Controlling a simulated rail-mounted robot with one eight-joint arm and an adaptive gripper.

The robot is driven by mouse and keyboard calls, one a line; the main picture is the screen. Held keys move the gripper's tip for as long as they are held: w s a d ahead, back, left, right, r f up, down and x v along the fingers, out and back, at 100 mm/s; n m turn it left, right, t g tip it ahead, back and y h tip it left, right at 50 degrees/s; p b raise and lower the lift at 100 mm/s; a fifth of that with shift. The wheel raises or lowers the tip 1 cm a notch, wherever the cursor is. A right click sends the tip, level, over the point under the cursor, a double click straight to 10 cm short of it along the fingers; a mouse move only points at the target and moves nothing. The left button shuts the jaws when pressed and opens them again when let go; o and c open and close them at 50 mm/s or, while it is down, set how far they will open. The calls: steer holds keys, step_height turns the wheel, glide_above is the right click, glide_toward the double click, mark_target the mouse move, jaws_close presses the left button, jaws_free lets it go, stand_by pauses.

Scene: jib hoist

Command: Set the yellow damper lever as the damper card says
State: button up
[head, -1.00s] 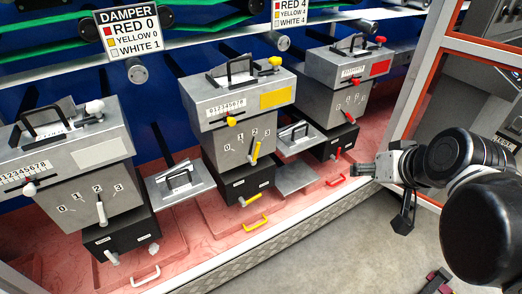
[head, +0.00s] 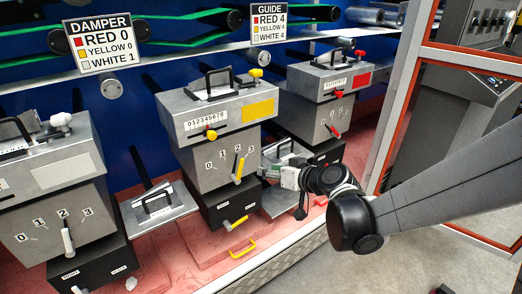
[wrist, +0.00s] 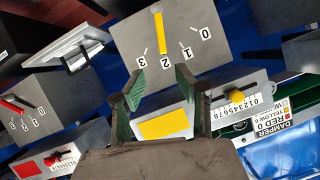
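The yellow damper lever (head: 238,168) stands on the front of the middle grey box below a 0 to 3 scale. In the wrist view the lever (wrist: 159,32) points at about 2. The damper card (head: 103,41) reads red 0, yellow 0, white 1; part of it also shows in the wrist view (wrist: 275,130). My gripper (head: 272,170) is just right of the lever in the head view. In the wrist view my gripper (wrist: 161,82) is open, its green-lined fingers apart with nothing between them. The lever lies beyond the fingertips, apart from them.
A yellow slider (head: 210,134) sits on the upper box above, and a yellow handle (head: 235,223) on the black box below. White-marked (head: 67,240) and red-marked (head: 333,130) levers stand on neighbouring stations. A guide card (head: 269,24) hangs at the back. A grey shelf (head: 158,205) juts out left.

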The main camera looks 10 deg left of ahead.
mark_target(242, 166)
steer(key=b+x, duration=0.3)
steer(key=x, duration=1.2)
steer(key=shift+s+a+f+b, duration=0.1)
steer(key=shift+a+f+b, duration=0.15)
steer(key=shift+b, duration=0.1)
jaws_close()
